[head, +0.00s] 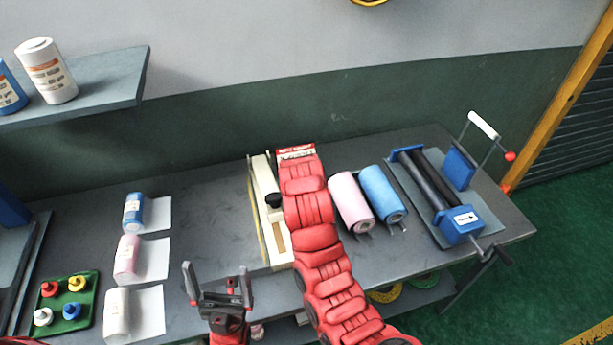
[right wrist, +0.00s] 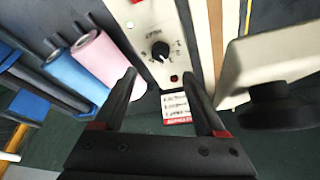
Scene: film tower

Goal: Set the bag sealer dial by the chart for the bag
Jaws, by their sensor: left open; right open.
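The cream bag sealer (head: 263,178) stands mid-bench, partly hidden behind my right arm. In the right wrist view its panel has a black dial (right wrist: 160,50) ringed by small marks; I cannot read its setting surely. The red-and-white chart card (head: 296,152) is at the sealer's far end and also shows in the right wrist view (right wrist: 176,108), its print too small to read. My right gripper (right wrist: 160,73) is open, its fingers apart on both sides of the dial in the picture, with no contact visible. My left gripper (head: 217,268) is open and empty at the bench's front.
Blue (head: 133,211), pink (head: 127,257) and white (head: 117,315) rolls with sheets lie left. Pink (head: 351,201) and blue (head: 383,193) rolls lie right of the sealer, beside a roller machine (head: 458,222). A green tray (head: 68,326) holds small bottles. Bare bench lies left of the sealer.

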